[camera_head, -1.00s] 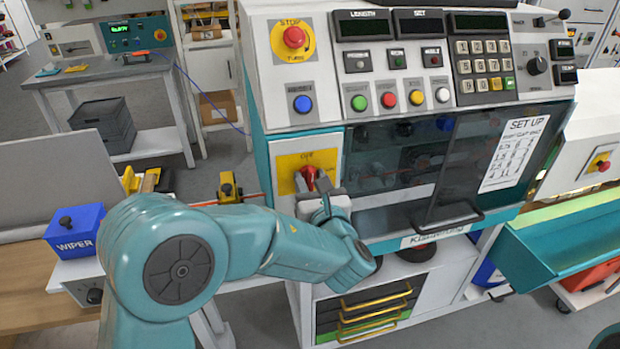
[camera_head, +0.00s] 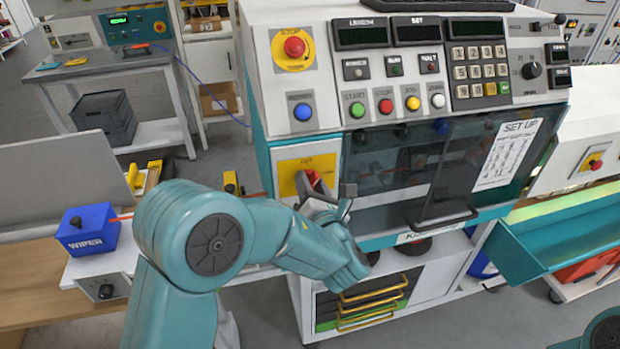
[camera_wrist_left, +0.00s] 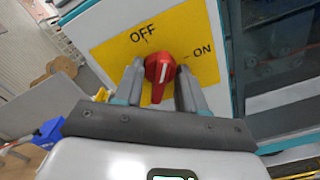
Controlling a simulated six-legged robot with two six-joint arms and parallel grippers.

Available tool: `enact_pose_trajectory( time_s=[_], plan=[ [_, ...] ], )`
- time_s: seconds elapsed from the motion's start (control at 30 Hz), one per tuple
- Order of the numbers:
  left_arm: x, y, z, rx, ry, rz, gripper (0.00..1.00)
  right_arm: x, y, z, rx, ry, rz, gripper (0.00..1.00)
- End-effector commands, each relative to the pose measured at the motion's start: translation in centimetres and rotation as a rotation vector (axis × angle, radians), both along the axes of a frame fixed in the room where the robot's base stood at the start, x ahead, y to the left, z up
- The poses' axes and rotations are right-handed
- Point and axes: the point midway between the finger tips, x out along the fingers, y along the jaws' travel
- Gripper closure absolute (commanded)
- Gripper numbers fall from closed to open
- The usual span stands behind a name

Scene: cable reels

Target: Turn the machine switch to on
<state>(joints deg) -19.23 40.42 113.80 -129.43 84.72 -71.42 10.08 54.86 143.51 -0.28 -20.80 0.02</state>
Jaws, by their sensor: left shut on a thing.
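The machine switch is a red rotary knob (camera_head: 312,177) on a yellow plate (camera_head: 289,180) at the machine's left front. In the left wrist view the knob (camera_wrist_left: 159,67) carries a white mark that points up and slightly right, between the OFF label (camera_wrist_left: 143,35) and the ON label (camera_wrist_left: 202,50). My left gripper (camera_wrist_left: 160,84) is shut on the knob, one finger on each side of it. In the head view the left gripper (camera_head: 313,188) partly covers the knob. My right gripper is out of view.
The control panel with its STOP button (camera_head: 295,47) and coloured buttons is above the switch. A dark transparent guard door (camera_head: 450,175) is to the right. A blue WIPER box (camera_head: 87,230) stands at the left. An empty teal trough (camera_head: 560,235) is at the right.

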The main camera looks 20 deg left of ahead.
Motion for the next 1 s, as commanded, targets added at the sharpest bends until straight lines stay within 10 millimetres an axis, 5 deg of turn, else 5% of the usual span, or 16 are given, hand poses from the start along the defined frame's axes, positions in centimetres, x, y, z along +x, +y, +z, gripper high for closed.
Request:
enact_pose_trajectory(
  time_s=[0.43, 0.77, 0.8, 0.87, 1.0],
  plan=[
    [0.0, 0.0, 0.1, 0.254, 0.177, 0.001, 0.77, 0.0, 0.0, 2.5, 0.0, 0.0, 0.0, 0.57],
    [0.0, 0.0, -0.1, 0.731, 0.498, 0.001, 0.77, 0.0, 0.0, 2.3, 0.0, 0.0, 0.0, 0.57],
    [0.0, 0.0, -0.1, 0.753, 0.513, 0.001, 0.57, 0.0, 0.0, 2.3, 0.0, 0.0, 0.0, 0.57],
    [0.0, 0.0, -0.1, 0.747, 0.509, 0.001, 0.37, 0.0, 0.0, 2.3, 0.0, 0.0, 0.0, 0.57],
    [0.0, 0.0, -0.1, 0.746, 0.506, 0.001, 0.36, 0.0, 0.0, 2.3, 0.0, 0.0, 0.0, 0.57]
  ],
)
